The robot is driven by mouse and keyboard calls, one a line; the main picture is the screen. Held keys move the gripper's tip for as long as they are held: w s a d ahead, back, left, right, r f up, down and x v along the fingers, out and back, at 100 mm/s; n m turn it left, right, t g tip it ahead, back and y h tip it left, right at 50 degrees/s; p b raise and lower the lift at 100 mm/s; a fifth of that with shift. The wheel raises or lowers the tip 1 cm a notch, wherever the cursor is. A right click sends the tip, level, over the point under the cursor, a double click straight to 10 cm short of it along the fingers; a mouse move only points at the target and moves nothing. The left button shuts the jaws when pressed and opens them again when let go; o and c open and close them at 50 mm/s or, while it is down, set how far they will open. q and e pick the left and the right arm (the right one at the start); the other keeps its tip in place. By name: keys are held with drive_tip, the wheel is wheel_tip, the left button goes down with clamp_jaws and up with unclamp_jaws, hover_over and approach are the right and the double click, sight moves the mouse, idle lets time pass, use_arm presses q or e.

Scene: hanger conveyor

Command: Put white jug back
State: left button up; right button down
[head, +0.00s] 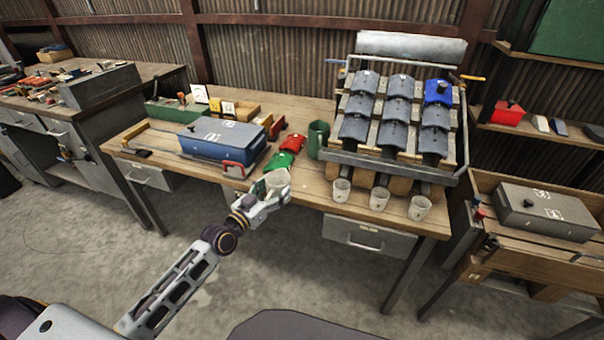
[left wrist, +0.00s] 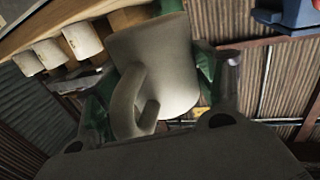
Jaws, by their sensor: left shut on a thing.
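Whether the jug touches the bench is unclear. My right gripper is not in view.
Three whitish cups (head: 379,198) stand along the bench's front edge to the right. A blue-grey box (head: 222,140) stands left; a tilted tile rack (head: 397,112) stands right.

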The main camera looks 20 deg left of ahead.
sight(285, 179)
use_arm(q)
drive_tip(key=x, duration=0.4)
drive_tip(key=shift+r, duration=0.1)
drive_tip(key=x, duration=0.3)
drive_tip(key=shift+w+d, duration=0.1)
drive_tip(key=shift+w, duration=0.05)
drive_tip(key=x, duration=0.3)
drive_tip(key=shift+w+b, duration=0.15)
drive_tip(key=shift+b, duration=0.15)
drive_tip(key=x, duration=0.4)
drive_tip(key=shift+w+d, duration=0.1)
drive_tip(key=shift+w, duration=0.4)
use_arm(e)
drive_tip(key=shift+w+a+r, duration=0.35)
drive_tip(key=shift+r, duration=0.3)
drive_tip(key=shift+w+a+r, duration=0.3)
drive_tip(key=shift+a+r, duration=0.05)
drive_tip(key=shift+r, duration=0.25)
use_arm(q)
drive_tip(key=shift+b, duration=0.3)
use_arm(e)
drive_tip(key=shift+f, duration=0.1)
